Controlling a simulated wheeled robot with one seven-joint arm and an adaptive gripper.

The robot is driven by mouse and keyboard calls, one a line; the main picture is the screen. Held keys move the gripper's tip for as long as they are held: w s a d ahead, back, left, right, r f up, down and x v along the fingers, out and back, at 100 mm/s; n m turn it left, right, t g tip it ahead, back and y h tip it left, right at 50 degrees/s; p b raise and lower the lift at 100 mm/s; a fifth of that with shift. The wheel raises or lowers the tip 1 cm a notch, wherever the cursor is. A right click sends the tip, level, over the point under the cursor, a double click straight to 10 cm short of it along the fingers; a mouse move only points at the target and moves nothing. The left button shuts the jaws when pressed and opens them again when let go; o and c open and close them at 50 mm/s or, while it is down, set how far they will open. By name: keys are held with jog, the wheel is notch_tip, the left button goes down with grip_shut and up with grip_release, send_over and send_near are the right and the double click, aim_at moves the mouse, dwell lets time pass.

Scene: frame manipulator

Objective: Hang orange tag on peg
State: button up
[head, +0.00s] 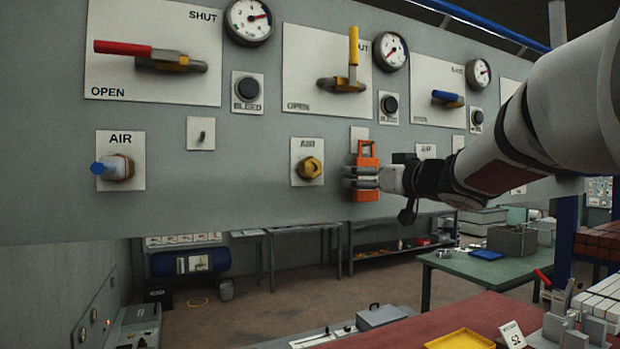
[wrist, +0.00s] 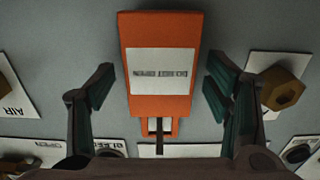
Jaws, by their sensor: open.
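The orange tag (head: 368,150) is upright against the grey panel, in front of a small white plate. It also shows upside down in the wrist view (wrist: 160,98), with a white "DO NOT OPEN" label. A dark peg (wrist: 159,146) shows at the slot in the tag's end and appears to pass through it. My gripper (head: 361,179) is around the tag's lower part. In the wrist view its fingers (wrist: 160,90) are open, one on each side of the tag, with gaps between. How far the tag sits along the peg is unclear.
A brass AIR fitting (head: 310,167) is close left of the tag. Another bare peg (head: 201,134) is on a plate further left. A yellow valve handle (head: 353,46) and a black BLEED button (head: 389,104) are above. A red-topped table (head: 400,335) is below.

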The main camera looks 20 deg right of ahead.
jog(key=s+m+h, duration=0.2)
jog(key=s+h, duration=0.2)
jog(key=s, duration=0.8)
jog(key=s+a+f+g+y, duration=0.1)
jog(key=s+a+f+g, duration=0.5)
jog(key=s+a+f, duration=0.3)
jog(key=s+a+f+n+g+y, duration=0.1)
jog(key=s+a+f+g, duration=0.5)
jog(key=f, duration=1.1)
jog(key=s+a+y, duration=0.1)
jog(key=s+a, duration=0.3)
jog(key=a, duration=0.1)
jog(key=shift+n, duration=0.3)
